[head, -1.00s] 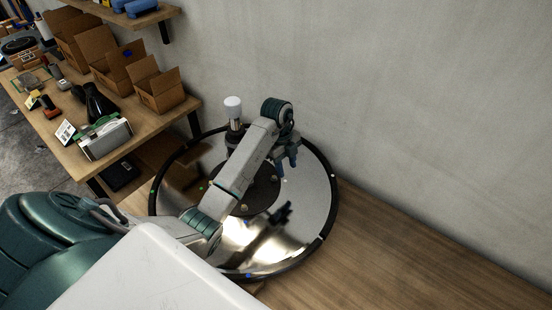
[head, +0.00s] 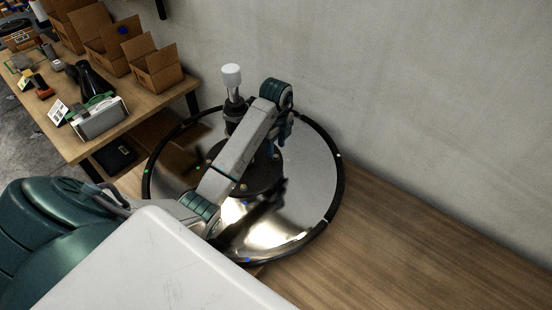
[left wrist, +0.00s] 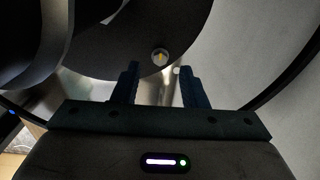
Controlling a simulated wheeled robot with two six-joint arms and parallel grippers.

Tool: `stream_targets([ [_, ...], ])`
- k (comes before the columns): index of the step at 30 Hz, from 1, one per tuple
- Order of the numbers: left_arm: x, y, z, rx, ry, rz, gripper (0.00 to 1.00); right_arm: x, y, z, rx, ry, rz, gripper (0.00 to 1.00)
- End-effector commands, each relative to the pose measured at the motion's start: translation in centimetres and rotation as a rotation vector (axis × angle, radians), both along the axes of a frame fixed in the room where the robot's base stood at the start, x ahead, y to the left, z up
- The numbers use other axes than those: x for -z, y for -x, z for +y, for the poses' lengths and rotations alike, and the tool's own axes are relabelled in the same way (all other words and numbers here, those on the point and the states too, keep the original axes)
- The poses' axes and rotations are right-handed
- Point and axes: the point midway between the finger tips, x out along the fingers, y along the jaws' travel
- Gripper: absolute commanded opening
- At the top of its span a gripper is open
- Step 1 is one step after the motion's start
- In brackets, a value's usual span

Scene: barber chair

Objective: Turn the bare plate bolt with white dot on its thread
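The round polished chair base (head: 318,190) has a black rim and a dark centre plate (head: 225,178) with small bolts. One pale bolt (head: 243,187) shows on the plate beside my arm, and another (head: 276,156) lies close to my gripper. My left gripper (head: 277,142) hangs over the far right side of the plate. In the left wrist view its fingers (left wrist: 160,88) are apart with nothing between them. A bolt (left wrist: 160,56) with a yellowish mark sits near the plate's edge, beyond the fingertips and roughly centred between them. I cannot make out a white dot on any thread. My right gripper is out of view.
A dark post with a white top (head: 232,76) stands beside my left forearm. A wall (head: 420,90) rises close behind the base. A wooden bench (head: 150,112) with open cardboard boxes (head: 157,72) stands at the left.

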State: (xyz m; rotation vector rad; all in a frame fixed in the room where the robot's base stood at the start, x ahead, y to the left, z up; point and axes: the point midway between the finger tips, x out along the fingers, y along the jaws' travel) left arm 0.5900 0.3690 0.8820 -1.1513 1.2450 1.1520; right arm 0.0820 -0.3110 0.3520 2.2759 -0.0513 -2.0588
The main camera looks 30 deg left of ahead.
Motion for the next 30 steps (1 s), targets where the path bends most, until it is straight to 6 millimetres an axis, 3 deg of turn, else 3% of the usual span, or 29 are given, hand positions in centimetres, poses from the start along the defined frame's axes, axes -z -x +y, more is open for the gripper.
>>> stream_targets([
  [1,1.3,0.0,0.0,0.000,0.000,0.000,0.39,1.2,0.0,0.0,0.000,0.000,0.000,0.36],
  [3,1.7,0.1,0.0,-0.001,0.001,0.004,0.39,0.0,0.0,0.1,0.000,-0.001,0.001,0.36],
  [6,2.7,0.0,0.0,0.000,0.000,0.002,0.39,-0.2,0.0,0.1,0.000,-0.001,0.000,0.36],
  [15,3.2,0.0,0.0,0.001,0.000,-0.001,0.39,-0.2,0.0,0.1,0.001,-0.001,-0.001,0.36],
  [21,3.2,0.0,0.0,0.001,0.000,-0.001,0.00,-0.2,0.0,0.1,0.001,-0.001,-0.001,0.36],
  [30,3.2,0.0,0.0,0.021,0.000,-0.001,0.00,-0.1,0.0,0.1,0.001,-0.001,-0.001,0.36],
])
